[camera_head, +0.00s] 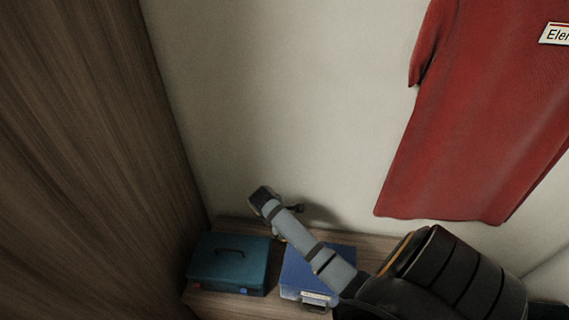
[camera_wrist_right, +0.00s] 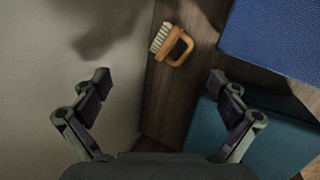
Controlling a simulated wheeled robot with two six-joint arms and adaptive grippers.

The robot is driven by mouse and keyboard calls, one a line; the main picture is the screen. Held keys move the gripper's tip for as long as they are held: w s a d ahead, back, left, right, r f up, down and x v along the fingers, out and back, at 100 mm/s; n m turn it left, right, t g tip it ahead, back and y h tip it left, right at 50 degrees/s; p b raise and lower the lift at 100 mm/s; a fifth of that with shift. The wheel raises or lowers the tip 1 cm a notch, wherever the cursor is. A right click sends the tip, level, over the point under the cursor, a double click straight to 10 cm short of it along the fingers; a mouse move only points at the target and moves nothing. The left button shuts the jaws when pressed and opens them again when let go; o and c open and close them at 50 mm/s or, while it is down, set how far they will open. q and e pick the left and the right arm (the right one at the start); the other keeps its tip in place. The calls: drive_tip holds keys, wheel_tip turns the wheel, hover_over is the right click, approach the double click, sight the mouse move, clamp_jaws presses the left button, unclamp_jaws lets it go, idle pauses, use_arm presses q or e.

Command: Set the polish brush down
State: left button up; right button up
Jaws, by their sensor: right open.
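The polish brush (camera_wrist_right: 182,47), with pale bristles and an orange-brown looped wooden handle, shows at the top middle of the right wrist view. It appears against the wooden shelf (camera_wrist_right: 160,104), beside the pale wall. My right gripper (camera_wrist_right: 160,82) is open, with nothing between its fingers; the brush is beyond the fingertips and apart from them. In the head view my right arm reaches over the shelf from the lower right, and I cannot make out the brush there. My left gripper is not in view.
A teal case (camera_head: 230,264) with a handle stands at the shelf's left. A blue box (camera_head: 297,272) stands right of it, partly behind my arm. A wooden panel (camera_head: 90,150) rises on the left. A red shirt (camera_head: 470,120) hangs before the wall.

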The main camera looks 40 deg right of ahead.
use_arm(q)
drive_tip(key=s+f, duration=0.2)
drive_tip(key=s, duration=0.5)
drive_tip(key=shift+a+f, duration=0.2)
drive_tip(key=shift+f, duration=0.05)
use_arm(e)
wheel_tip(320, 180, down, 3)
drive_tip(key=n, duration=1.2)
drive_tip(key=shift+w+g, duration=0.15)
drive_tip(key=shift+g, duration=0.25)
drive_tip(key=b+x, duration=0.1)
drive_tip(key=x, duration=0.3)
drive_tip(key=shift+d+f, duration=0.1)
drive_tip(key=shift+f, duration=0.25)
drive_tip(key=b+x, duration=0.1)
drive_tip(key=x, duration=0.1)
drive_tip(key=b+x, duration=0.1)
drive_tip(key=x, duration=0.1)
drive_tip(key=shift+w+f, duration=0.25)
drive_tip(key=shift+f, duration=0.05)
drive_tip(key=shift+d+f, duration=0.1)
drive_tip(key=shift+f, duration=0.3)
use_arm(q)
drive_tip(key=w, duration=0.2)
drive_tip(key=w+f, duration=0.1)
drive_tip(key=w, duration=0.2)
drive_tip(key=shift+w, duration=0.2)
use_arm(e)
drive_tip(key=shift+r, duration=0.1)
drive_tip(key=shift+c, duration=0.3)
